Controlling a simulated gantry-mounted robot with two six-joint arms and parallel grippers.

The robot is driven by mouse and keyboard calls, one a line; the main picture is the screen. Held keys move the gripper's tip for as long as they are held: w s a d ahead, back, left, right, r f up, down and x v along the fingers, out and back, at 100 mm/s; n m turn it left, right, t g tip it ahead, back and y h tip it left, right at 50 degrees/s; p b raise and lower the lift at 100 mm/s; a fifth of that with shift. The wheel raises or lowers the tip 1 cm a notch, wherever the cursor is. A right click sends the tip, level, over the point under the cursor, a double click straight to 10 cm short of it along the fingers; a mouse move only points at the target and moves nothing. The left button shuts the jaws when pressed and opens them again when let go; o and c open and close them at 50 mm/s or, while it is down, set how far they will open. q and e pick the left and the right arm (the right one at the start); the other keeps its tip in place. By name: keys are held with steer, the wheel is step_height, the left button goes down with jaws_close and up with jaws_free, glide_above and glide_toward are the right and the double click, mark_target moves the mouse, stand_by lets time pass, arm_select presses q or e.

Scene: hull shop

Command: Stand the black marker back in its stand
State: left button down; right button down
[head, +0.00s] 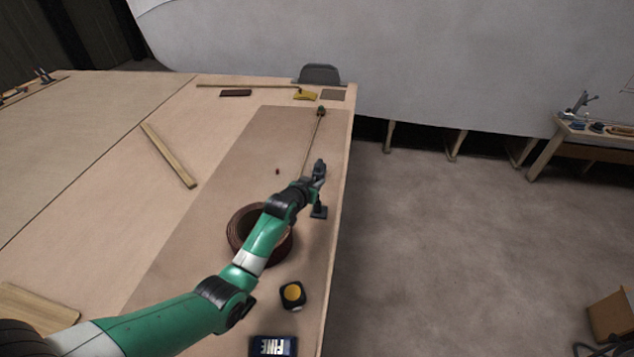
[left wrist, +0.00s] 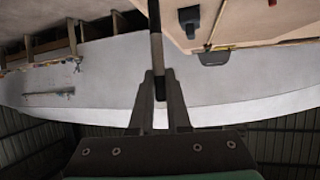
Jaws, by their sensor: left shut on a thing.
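My left gripper (head: 319,168) is above the right edge of the bench. In the left wrist view its two fingers (left wrist: 158,88) are shut on the black marker (left wrist: 155,40), a slim dark rod with a paler band that runs out of the top of that view. In the head view a short dark stem hangs below the gripper, with a small dark foot, seemingly the stand (head: 319,212), at its lower end. I cannot tell whether marker and stand touch. My right gripper is in neither view.
A coil (head: 238,232) lies partly under my arm. A yellow and black tape measure (head: 292,295), a dark box (head: 273,346), a wooden strip (head: 168,156) and a thin rod (head: 311,147) lie on the bench (head: 200,225). The bench's right edge is close.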

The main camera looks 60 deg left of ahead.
arm_select(q)
steer(key=shift+f+b, duration=0.45)
steer(key=shift+f, duration=0.2)
stand_by(1.1)
steer(key=c, duration=0.8)
jaws_free()
steer(key=shift+s+d+r+p, duration=0.25)
steer(key=shift+s+r+p, duration=0.05)
steer(key=shift+p, duration=0.15)
steer(key=p+v, duration=0.4)
steer(key=v, duration=0.6)
steer(key=shift+s+d+p, duration=0.25)
steer(key=shift+p, duration=0.05)
steer(key=shift+r, duration=0.1)
